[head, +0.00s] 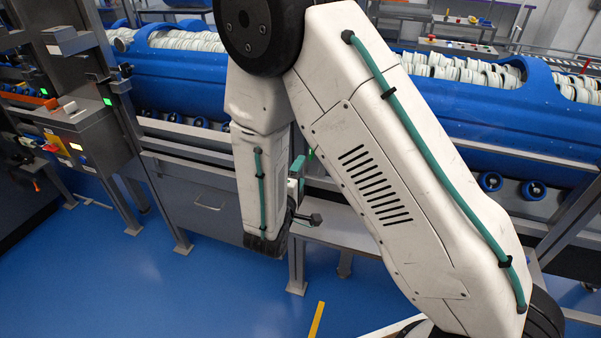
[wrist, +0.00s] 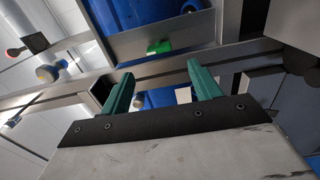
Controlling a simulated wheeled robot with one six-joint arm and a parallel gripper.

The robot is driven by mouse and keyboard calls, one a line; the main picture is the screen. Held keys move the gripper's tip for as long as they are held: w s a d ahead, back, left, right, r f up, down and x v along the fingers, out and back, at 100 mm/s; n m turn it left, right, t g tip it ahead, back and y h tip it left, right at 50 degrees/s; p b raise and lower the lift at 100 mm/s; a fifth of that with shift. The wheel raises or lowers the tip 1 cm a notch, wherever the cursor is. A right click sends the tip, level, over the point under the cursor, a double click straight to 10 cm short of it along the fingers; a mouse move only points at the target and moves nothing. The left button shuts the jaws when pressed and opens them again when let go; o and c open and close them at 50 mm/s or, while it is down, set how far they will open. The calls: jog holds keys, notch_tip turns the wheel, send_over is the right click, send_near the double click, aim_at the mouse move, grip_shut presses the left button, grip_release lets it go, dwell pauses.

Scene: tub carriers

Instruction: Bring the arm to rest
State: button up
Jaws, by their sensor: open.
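My arm, white with green cable conduits, fills the middle of the head view, bent at a high elbow with the forearm hanging down. My gripper (wrist: 160,70) shows two green fingers in the wrist view, spread apart with nothing between them. In the head view a small part of the gripper (head: 297,172) shows beside the forearm, partly hidden by my own arm. It is in front of the steel frame of the line, and I cannot tell how close it is.
Long blue tubs (head: 185,82) filled with white rings lie on a steel frame behind my arm. A control box (head: 82,128) with buttons stands at left. A grey bench top (head: 345,228) is beside the forearm. The blue floor (head: 150,290) at front left is clear.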

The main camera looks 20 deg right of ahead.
jog(key=s+d+r+m+g+h, duration=0.1)
jog(key=s+d+r+m+g, duration=0.15)
jog(key=s+d+g, duration=0.45)
jog(key=s+d+r+m+g+h, duration=0.1)
jog(key=s+d+r+g+h, duration=0.1)
jog(key=s+d+r+g, duration=0.45)
jog(key=s+a+r+m+y, duration=0.2)
jog(key=s+r+y, duration=0.4)
jog(key=s, duration=0.3)
jog(key=s+a+r+m+y, duration=0.3)
jog(key=s+r+m+y, duration=0.2)
jog(key=s, duration=0.4)
jog(key=shift+r+y, duration=0.5)
jog(key=shift+y, duration=0.8)
